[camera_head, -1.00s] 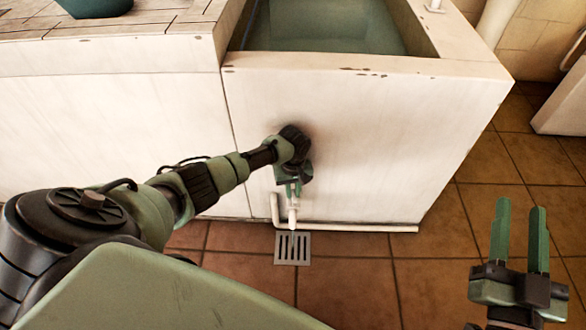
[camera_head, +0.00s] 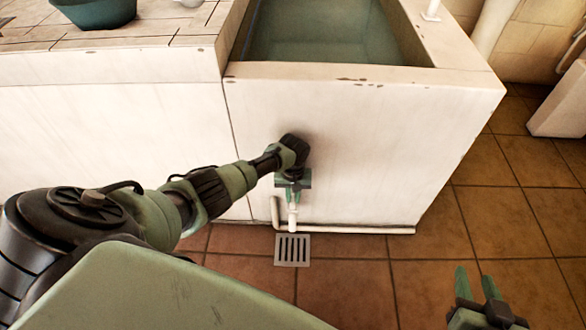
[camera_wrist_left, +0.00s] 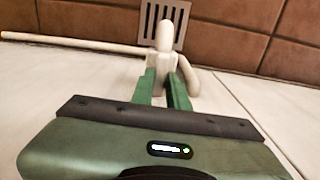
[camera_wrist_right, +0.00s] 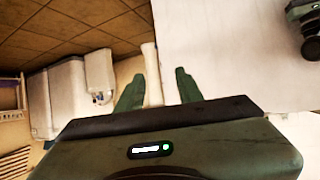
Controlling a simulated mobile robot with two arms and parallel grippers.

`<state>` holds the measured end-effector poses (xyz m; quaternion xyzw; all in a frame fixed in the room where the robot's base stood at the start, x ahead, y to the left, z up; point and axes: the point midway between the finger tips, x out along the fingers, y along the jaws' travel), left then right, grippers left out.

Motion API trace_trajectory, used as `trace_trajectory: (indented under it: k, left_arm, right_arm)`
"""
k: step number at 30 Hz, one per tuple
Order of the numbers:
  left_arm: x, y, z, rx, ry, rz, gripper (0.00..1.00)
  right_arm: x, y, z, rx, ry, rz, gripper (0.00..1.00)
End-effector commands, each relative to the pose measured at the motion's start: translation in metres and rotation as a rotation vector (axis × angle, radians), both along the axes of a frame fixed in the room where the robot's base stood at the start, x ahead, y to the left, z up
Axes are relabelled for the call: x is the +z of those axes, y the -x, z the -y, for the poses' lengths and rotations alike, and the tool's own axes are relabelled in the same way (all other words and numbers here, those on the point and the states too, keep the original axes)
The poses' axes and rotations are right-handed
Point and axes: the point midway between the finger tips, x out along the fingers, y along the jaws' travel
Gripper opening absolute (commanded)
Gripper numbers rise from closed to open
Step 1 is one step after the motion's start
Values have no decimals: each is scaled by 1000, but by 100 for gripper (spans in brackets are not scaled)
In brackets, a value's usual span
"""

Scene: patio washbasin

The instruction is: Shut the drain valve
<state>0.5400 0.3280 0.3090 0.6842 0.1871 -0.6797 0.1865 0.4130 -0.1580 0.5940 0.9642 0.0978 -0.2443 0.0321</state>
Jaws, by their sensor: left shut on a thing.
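The drain valve is a small cream fitting (camera_head: 293,216) low on the white basin's front wall, above the floor drain. In the left wrist view its pale body (camera_wrist_left: 165,42) stands beyond my fingers, with the grate behind it. My left gripper (camera_head: 293,195) points down at the valve, close to the wall. In the left wrist view its green fingers (camera_wrist_left: 163,90) are shut on the valve's near part, which they mostly hide. My right gripper (camera_head: 476,284) is empty and open at the lower right, clear of the basin. Its fingers show apart in the right wrist view (camera_wrist_right: 158,90).
The washbasin (camera_head: 350,135) holds water. A cream pipe (camera_head: 350,230) runs along its foot, and a metal floor grate (camera_head: 292,250) lies in front. A green bowl (camera_head: 98,12) stands on the tiled counter. The tiled floor at right is open.

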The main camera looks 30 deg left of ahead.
Motion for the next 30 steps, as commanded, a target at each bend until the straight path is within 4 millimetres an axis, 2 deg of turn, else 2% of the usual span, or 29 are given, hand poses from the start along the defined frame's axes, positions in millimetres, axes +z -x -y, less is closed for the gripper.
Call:
trace_trajectory:
  k: [1, 3, 16, 23, 30]
  left_arm:
    - [-4, 6, 8, -6, 13, -16, 18]
    - [-4, 6, 8, -6, 12, -15, 37]
    - [1, 3, 3, -1, 5, -9, 37]
    - [17, 3, 3, -2, 5, -8, 37]
    - [37, 3, 4, -2, 6, -8, 37]
  right_arm:
    - [0, 0, 0, 0, 0, 0, 36]
    - [0, 0, 0, 0, 0, 1, 36]
    - [-2, 2, 1, 0, 4, -19, 36]
    - [-31, 33, 14, -16, 52, -223, 36]
    - [-60, 82, 31, -36, 108, -485, 36]
